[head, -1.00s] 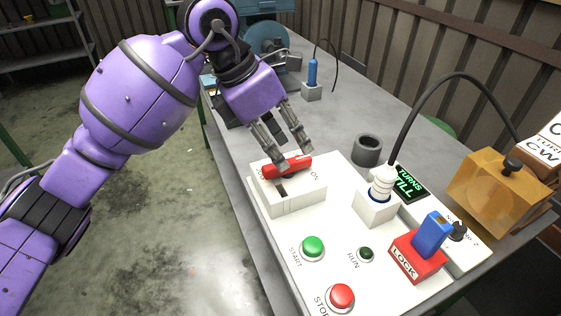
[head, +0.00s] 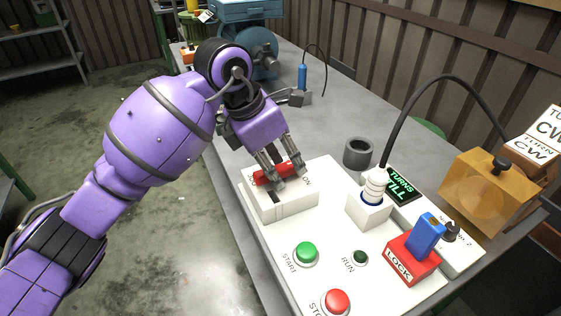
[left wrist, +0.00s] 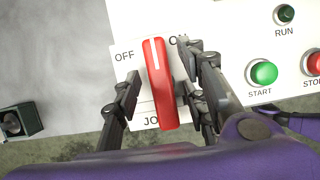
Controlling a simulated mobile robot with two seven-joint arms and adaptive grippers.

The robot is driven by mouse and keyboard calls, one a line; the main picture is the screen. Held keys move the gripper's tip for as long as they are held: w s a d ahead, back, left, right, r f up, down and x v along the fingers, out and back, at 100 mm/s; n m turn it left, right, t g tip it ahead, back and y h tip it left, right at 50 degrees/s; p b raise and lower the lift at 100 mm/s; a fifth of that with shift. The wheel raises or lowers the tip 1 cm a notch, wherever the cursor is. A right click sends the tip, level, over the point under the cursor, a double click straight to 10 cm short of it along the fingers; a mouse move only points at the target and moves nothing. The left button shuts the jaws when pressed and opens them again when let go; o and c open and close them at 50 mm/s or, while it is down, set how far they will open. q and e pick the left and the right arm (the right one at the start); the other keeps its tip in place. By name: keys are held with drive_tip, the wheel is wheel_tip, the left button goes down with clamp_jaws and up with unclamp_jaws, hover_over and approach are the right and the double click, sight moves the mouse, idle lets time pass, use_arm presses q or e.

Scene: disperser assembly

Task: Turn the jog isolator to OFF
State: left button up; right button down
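The jog isolator is a white box (head: 283,207) on the panel with a red bar handle (head: 274,174) on top. In the left wrist view the handle (left wrist: 163,100) stands nearly upright, its white line up, nearer the partly hidden ON label than OFF (left wrist: 124,56). My left gripper (head: 271,172) is down at the handle. In the left wrist view its fingers (left wrist: 163,82) are open on either side of the handle, with a clear gap at the left finger; the right finger is closer, and I cannot tell whether it touches. My right gripper is not in view.
A green START button (head: 306,252), red STOP button (head: 336,300) and dark RUN lamp (head: 360,258) sit on the panel. A white plug with a black cable (head: 375,186), a red LOCK block (head: 411,259) with a blue key and a grey cup (head: 358,152) stand to the right.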

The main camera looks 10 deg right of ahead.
use_arm(q)
drive_tip(key=shift+c, duration=0.5)
clamp_jaws()
